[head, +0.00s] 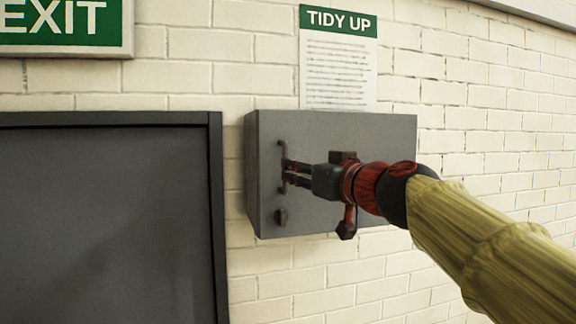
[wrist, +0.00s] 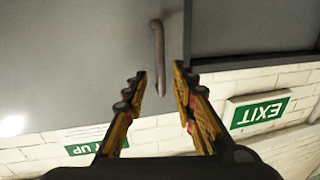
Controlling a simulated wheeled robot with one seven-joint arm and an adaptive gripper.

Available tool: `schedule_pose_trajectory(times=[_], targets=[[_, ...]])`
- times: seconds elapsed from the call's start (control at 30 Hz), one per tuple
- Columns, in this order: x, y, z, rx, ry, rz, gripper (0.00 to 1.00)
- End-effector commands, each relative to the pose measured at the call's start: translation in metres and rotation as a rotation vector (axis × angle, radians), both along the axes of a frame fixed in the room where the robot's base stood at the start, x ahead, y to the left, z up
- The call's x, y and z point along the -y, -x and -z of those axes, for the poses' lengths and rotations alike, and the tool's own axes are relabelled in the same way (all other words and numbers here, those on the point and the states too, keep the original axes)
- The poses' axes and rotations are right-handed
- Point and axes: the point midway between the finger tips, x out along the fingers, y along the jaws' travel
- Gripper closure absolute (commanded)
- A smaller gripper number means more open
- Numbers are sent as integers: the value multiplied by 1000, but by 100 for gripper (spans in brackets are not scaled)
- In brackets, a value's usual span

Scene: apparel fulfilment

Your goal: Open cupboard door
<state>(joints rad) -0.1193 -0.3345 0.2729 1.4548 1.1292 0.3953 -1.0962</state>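A grey wall cupboard (head: 384,140) is mounted on the brick wall, and its flat front looks closed. In the wrist view, which is turned over, my gripper (wrist: 156,82) is open. The handle (wrist: 158,52) reaches down into the gap between the fingertips, with space visible on both sides. I cannot tell whether a finger touches it.
A dark framed panel (head: 105,215) is on the wall left of the cupboard, with a narrow brick strip between them. A TIDY UP notice (head: 338,60) is above the cupboard. An EXIT sign (head: 62,24) is at the upper left. The space in front looks clear.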

Motion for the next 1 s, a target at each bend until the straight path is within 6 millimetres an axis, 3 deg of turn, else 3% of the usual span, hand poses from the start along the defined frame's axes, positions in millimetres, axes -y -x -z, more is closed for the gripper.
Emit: schedule_pose_trajectory(times=[0.4,0.8,1.0], targets=[[-28,-51,-2,-3,-2,-3,73],[-30,-57,0,-1,0,-1,74],[-30,-57,0,-1,0,-1,85]])
